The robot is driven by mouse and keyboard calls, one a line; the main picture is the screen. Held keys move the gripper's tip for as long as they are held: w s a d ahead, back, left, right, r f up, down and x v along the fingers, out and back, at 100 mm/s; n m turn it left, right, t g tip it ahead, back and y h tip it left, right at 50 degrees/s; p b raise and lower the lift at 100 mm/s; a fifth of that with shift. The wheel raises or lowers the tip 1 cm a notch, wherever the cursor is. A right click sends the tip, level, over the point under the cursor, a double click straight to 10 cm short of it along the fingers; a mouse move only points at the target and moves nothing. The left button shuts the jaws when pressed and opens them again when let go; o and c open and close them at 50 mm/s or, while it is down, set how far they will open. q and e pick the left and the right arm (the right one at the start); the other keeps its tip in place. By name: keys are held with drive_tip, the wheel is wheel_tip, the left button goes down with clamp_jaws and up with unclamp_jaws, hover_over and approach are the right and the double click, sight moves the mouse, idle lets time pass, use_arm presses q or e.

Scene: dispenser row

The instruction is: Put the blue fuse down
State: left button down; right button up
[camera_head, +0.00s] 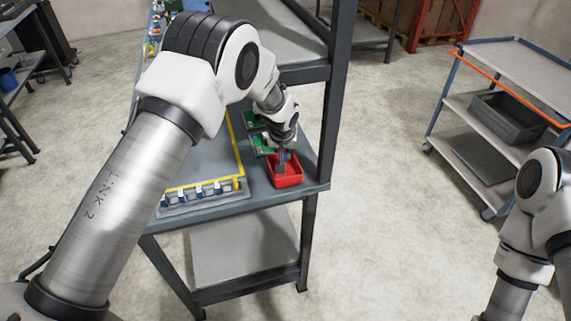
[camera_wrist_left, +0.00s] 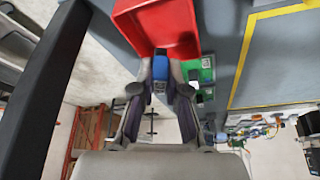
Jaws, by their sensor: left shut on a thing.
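My left gripper (camera_head: 283,161) points down over the red bin (camera_head: 298,180) near the front right corner of the table. In the left wrist view, my left gripper (camera_wrist_left: 161,75) is shut on the blue fuse (camera_wrist_left: 160,65), which sits between the fingertips. The red bin (camera_wrist_left: 172,38) lies just beyond the fuse there. The head view does not show the fuse clearly, and I cannot tell whether it touches the bin. My right gripper is out of view; only part of my right arm shows at the right edge.
A dispenser row (camera_head: 203,195) with several small blue and white parts stands along the table's front edge. Green boards (camera_head: 262,143) lie behind the bin. Yellow tape (camera_head: 237,150) marks the grey tabletop. A dark shelf post (camera_head: 333,110) rises close to the right of my gripper.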

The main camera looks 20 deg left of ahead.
use_arm(q)
drive_tip(key=shift+w+a+f+b, duration=0.2)
drive_tip(key=shift+w+f+b, duration=0.15)
drive_tip(key=shift+w+f, duration=0.15)
drive_tip(key=shift+w+a+f+b, duration=0.2)
drive_tip(key=shift+w+f+b, duration=0.1)
drive_tip(key=shift+w+f, duration=0.15)
drive_tip(key=shift+a+f, duration=0.1)
drive_tip(key=shift+f, duration=0.25)
drive_tip(key=f+b, duration=0.1)
drive_tip(key=f, duration=0.1)
drive_tip(key=f+b, duration=0.2)
drive_tip(key=shift+d+f, duration=0.2)
drive_tip(key=shift+f, duration=0.15)
drive_tip(key=shift+a, duration=0.1)
drive_tip(key=shift+f, duration=0.15)
drive_tip(key=c, duration=1.2)
unclamp_jaws()
